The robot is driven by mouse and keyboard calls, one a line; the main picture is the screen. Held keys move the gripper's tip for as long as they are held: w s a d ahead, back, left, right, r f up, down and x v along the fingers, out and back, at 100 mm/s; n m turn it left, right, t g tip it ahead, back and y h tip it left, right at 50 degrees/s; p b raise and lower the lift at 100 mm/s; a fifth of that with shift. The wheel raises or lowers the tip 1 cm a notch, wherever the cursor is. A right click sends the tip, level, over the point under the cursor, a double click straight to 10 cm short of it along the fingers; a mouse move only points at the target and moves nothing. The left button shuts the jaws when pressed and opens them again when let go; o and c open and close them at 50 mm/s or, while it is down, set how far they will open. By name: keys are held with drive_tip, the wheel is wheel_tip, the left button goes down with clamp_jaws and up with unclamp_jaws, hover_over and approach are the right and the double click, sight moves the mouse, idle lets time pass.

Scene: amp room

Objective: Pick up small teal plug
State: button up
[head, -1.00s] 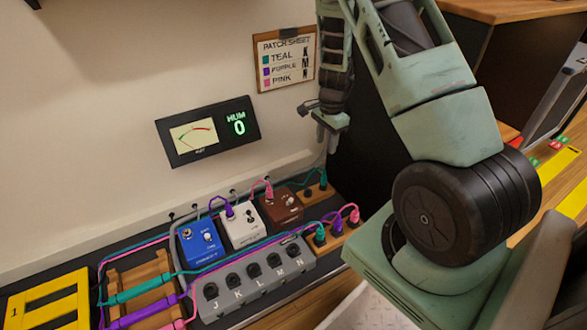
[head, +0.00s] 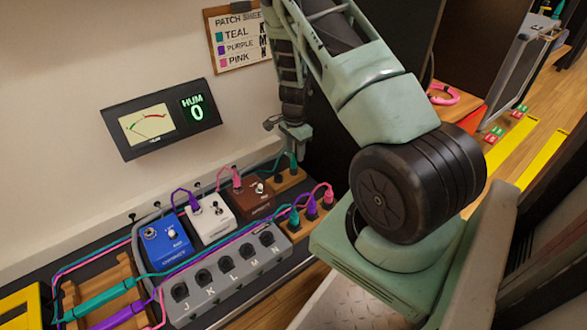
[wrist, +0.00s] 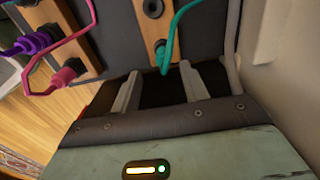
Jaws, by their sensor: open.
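A small teal plug (head: 292,161) stands in the far wooden socket block (head: 287,181), with a teal cable from it. My gripper (head: 297,137) is just above it, pointing down. In the wrist view, the teal plug (wrist: 161,50) sits just beyond the open fingertips, in line with the gap of my gripper (wrist: 160,82). The gripper is empty and I see no contact. Another teal plug (head: 295,216) stands in the nearer wooden block beside purple and pink plugs. A longer teal plug (head: 106,299) lies on the wooden rack at the left.
Blue (head: 165,244), white (head: 211,218) and brown (head: 250,197) pedals stand left of the block. A grey socket box (head: 228,277) labelled J to N is in front. The wall with a meter (head: 160,120) is behind. Cables loop close around the plugs.

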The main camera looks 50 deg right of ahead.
sight(294, 158)
drive_tip(key=f+b, duration=0.4)
drive_tip(key=f, duration=0.1)
drive_tip(key=shift+w+f, duration=0.1)
drive_tip(key=shift+w, duration=0.15)
clamp_jaws()
